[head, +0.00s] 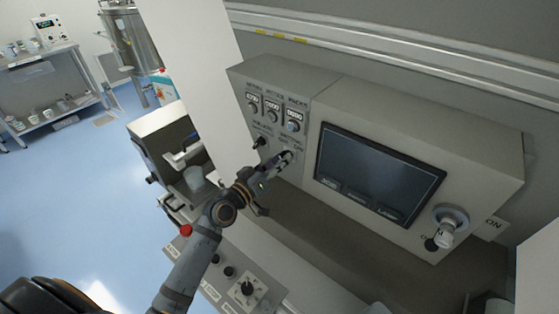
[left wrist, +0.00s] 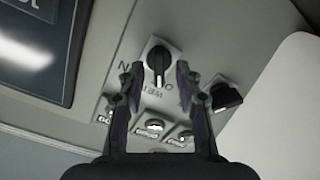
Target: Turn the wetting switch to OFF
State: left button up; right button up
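The wetting switch is a black knob (left wrist: 158,62) on a light square plate on the grey control panel. In the left wrist view, parts of its lettering show upside down beside it. Its pointer direction is hard to read. My left gripper (left wrist: 157,76) is open, with one finger on each side of the knob; I cannot tell whether they touch it. In the head view my left gripper (head: 285,157) is at the panel's lower part and largely hides the switch. My right gripper is not in view.
A second black knob (left wrist: 226,97) sits close beside the wetting switch, near one finger. Digital displays with small knobs (head: 272,110) are above. A dark screen (head: 378,174) is to the right, with a large switch (head: 445,232) beyond it. A lower panel holds more knobs (head: 247,288).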

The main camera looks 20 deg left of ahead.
pick_arm(q)
jog(key=v, duration=0.7)
dwell(0.3)
